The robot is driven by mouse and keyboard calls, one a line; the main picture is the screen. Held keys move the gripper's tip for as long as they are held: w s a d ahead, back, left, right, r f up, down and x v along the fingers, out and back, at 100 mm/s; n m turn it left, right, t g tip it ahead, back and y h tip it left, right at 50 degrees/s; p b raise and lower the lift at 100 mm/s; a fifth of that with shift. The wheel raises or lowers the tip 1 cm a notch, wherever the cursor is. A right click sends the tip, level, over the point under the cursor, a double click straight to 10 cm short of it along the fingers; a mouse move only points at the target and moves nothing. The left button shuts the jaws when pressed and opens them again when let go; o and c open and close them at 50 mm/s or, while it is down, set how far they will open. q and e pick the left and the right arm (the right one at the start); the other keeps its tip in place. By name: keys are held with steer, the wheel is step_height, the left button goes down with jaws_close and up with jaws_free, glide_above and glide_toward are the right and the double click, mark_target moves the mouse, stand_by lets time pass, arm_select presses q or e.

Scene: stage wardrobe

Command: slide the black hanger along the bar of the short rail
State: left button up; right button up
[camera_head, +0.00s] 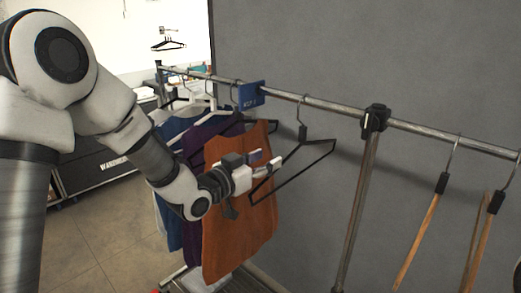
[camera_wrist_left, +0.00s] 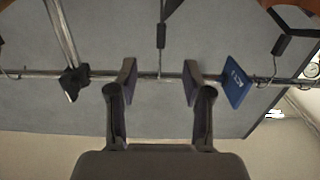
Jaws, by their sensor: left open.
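The empty black hanger (camera_head: 308,160) hangs by its hook from the metal bar (camera_head: 325,104), left of the black clamp on the post. My left gripper (camera_head: 268,165) is open and empty, in front of the hanger's lower left part and below the bar. In the left wrist view, the hanger's neck (camera_wrist_left: 161,36) and hook appear between the spread fingertips of the left gripper (camera_wrist_left: 159,82), with the bar (camera_wrist_left: 210,77) running behind them. Neither finger visibly touches the hanger; the depth gap is hard to judge. My right gripper is not in view.
A blue tag (camera_head: 251,95) sits on the bar left of the hanger. An orange garment (camera_head: 237,235) and purple and blue ones hang beyond it. The black clamp (camera_head: 374,119) tops a post; wooden hangers (camera_head: 421,232) hang right of it. The bar is clear between tag and clamp, except the hanger.

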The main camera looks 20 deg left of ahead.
mark_target(301, 135)
arm_select(q)
steer(key=shift+r, duration=0.85)
steer(key=shift+w, duration=0.1)
steer(key=p+x, duration=0.2)
steer(key=x, duration=1.3)
steer(key=shift+w, duration=0.35)
